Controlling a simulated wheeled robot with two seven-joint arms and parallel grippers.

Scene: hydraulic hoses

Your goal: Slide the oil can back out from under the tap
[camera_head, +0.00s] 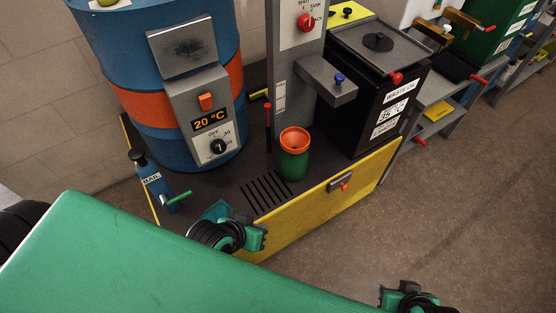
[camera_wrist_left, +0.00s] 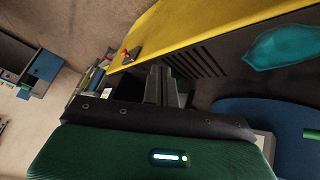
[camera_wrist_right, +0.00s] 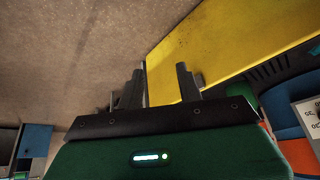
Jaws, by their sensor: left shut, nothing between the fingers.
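The oil can (camera_head: 293,164) is a green cylinder with an orange rim. It stands upright on the dark platform top, at the foot of the grey column. The tap (camera_head: 338,80), with a blue knob, is on the grey arm above and to the right of the can. My left gripper (camera_head: 254,238) is at the platform's front edge, below and left of the can and apart from it. Its fingers are together and empty in the left wrist view (camera_wrist_left: 162,84). My right gripper (camera_head: 404,296) is low at the right; its fingers stand apart in the right wrist view (camera_wrist_right: 160,88).
A blue drum (camera_head: 185,140) with a heater box stands left of the can. A black waste oil box (camera_head: 372,120) stands to its right. Black slots (camera_head: 266,192) lie in front of the can. A yellow panel (camera_head: 315,205) fronts the platform. A blue bottle (camera_head: 155,185) is at the left.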

